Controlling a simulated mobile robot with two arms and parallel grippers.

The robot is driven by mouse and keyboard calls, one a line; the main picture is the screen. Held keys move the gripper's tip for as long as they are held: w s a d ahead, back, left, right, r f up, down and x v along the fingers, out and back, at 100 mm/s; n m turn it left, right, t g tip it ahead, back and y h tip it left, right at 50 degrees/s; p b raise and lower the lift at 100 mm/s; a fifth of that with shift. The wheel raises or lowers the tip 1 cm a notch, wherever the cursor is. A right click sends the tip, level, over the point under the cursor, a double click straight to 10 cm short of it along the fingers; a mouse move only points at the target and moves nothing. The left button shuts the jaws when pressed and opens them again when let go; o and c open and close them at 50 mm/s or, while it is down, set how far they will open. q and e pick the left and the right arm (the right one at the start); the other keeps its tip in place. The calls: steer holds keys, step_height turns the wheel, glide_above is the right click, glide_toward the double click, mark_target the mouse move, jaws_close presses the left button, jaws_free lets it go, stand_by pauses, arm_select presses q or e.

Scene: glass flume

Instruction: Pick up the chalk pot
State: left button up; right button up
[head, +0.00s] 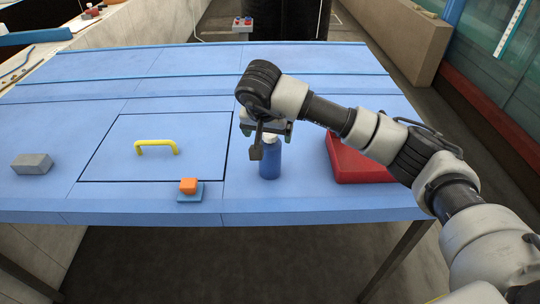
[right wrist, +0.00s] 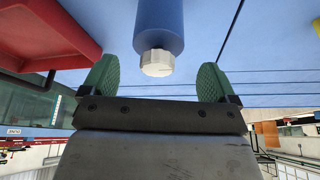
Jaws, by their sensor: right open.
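The chalk pot looks to be the blue cylinder (head: 270,160) with a white cap, upright on the blue table. My right gripper (head: 267,145) is over its top, with the arm reaching in from the right. The right wrist view shows the pot (right wrist: 160,22) with its faceted white cap (right wrist: 157,63) lined up between the two green fingers (right wrist: 157,75). The fingers are open, with a gap on each side of the cap. How far the cap reaches between them is hard to tell. My left gripper is not in view.
A red tray (head: 352,172) stands right of the pot, under my right forearm. To the left are an orange block (head: 188,186) on a small blue base, a hatch with a yellow handle (head: 156,145), and a grey block (head: 32,164). The table's front edge is near.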

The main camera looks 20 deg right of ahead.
mark_target(270, 158)
steer(key=p+x, duration=0.1)
steer(key=x, duration=0.2)
steer(key=shift+d+f, duration=0.2)
steer(key=shift+f, duration=0.1)
steer(key=shift+w+f, duration=0.1)
steer(key=shift+f, duration=0.2)
steer(key=shift+c, duration=0.4)
steer(key=c, duration=1.3)
steer(key=shift+o, duration=0.2)
steer(key=shift+r, duration=0.15)
